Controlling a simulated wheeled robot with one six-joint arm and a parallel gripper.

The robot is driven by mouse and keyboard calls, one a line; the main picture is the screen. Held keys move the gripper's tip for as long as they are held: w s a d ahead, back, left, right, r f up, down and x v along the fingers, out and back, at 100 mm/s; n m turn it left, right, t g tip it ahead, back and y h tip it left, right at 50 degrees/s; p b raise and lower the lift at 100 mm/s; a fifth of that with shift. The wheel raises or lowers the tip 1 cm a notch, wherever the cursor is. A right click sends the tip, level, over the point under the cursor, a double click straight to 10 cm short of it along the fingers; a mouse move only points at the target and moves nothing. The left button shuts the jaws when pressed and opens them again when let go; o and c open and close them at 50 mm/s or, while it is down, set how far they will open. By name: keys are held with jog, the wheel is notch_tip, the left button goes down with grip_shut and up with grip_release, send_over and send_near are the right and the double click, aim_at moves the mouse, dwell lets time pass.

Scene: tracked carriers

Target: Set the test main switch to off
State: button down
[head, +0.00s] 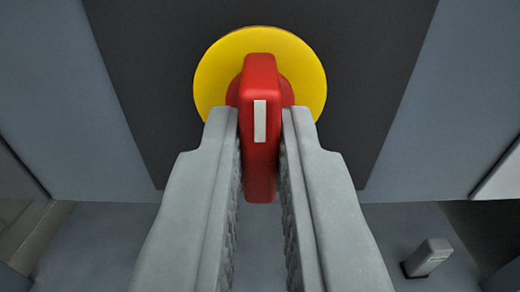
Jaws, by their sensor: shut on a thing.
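The main switch is a red rotary handle (261,85) with a white mark on its front, on a round yellow plate (213,77). The middle of the handle's sides is partly hidden by the fingertips. No on or off lettering shows on the yellow plate.
The yellow plate sits on a dark panel (130,60) on a blue-grey surface (60,90). A pale panel edge (500,178) shows at the far right.

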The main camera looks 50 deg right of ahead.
jog(key=c, duration=1.5)
grip_release()
jog(key=v, duration=1.7)
jog(key=shift+s+a, duration=0.2)
jog(key=s+a+r+n+t+y, duration=0.2)
jog(key=a+r+t+y, duration=0.15)
jog(key=a+r, duration=0.8)
jog(key=s+a+r+n+t+y, duration=0.1)
jog(key=a+r+n+t+y, duration=0.15)
jog(key=a+r+y, duration=0.85)
jog(key=s+a+r+n, duration=0.1)
jog(key=s+a+r, duration=0.2)
jog(key=s+r, duration=0.3)
jog(key=s+a+r+n, duration=0.2)
jog(key=s+r, duration=0.4)
jog(key=s, duration=0.4)
jog(key=s+a+r+n, duration=0.2)
jog(key=s+a+r, duration=0.3)
jog(key=s, duration=0.3)
jog(key=shift+a+r+n+h, duration=0.1)
jog(key=shift+r+n+h, duration=0.2)
jog(key=shift+r, duration=0.4)
